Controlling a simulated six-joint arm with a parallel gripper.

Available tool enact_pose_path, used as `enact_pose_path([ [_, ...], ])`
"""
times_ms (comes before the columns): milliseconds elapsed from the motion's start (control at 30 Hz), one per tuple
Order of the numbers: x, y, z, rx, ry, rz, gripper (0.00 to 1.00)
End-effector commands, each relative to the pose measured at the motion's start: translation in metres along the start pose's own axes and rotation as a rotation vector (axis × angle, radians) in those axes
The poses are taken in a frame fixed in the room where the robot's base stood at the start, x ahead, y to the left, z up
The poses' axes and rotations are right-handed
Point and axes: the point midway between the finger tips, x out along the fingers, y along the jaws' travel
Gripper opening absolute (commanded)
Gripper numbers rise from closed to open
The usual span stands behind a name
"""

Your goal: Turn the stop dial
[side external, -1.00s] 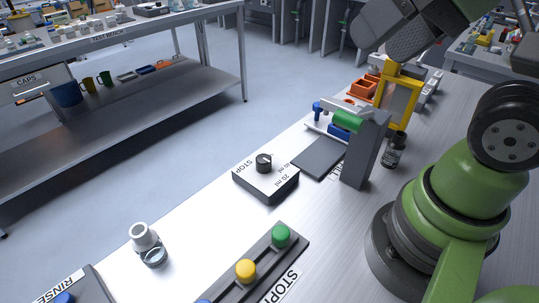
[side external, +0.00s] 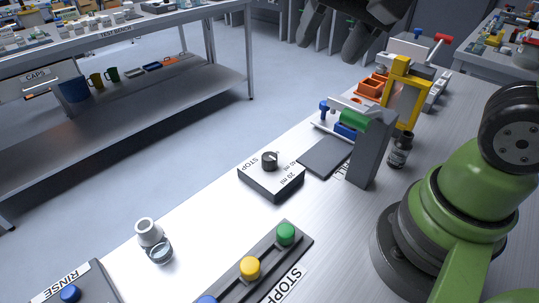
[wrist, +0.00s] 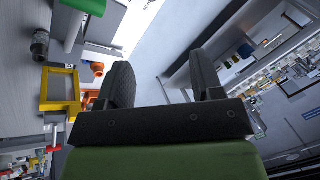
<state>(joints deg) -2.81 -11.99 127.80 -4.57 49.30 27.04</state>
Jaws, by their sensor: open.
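The stop dial (side external: 269,160) is a black round knob on top of a dark-sided box with a white face (side external: 272,178). The face reads STOP, 20 ml and another partly hidden ml mark. The box sits on the bench left of the grey upright post. My gripper (side external: 337,40) is at the top of the side view, high and well apart from the dial. In the wrist view my gripper (wrist: 166,80) has its two dark fingers spread with nothing between them. The dial cannot be made out in the wrist view.
A grey post (side external: 368,150) with a green cylinder stands right of the dial box, beside a dark bottle (side external: 399,150). A yellow frame (side external: 405,95) stands behind.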

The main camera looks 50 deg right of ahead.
Motion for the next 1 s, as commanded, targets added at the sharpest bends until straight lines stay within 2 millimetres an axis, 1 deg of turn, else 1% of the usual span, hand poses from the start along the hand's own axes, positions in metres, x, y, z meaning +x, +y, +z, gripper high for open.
enact_pose_path([
  [33, 0.017, -0.006, -0.007, 0.055, -0.029, 0.043, 0.60],
  [167, 0.060, -0.017, -0.021, 0.212, -0.072, 0.143, 0.60],
  [200, 0.074, -0.019, -0.025, 0.260, -0.082, 0.175, 0.60],
  [267, 0.097, -0.021, -0.028, 0.328, -0.093, 0.223, 0.60],
  [300, 0.111, -0.021, -0.029, 0.368, -0.097, 0.253, 0.60],
  [400, 0.142, -0.020, -0.030, 0.456, -0.102, 0.316, 0.60],
  [433, 0.150, -0.019, -0.030, 0.477, -0.102, 0.332, 0.60],
  [533, 0.169, -0.017, -0.029, 0.532, -0.100, 0.371, 0.60],
  [767, 0.190, -0.012, -0.025, 0.566, -0.098, 0.396, 0.60],
  [833, 0.199, -0.008, -0.023, 0.564, -0.099, 0.397, 0.60],
  [1000, 0.229, 0.003, -0.016, 0.564, -0.100, 0.398, 0.60],
])
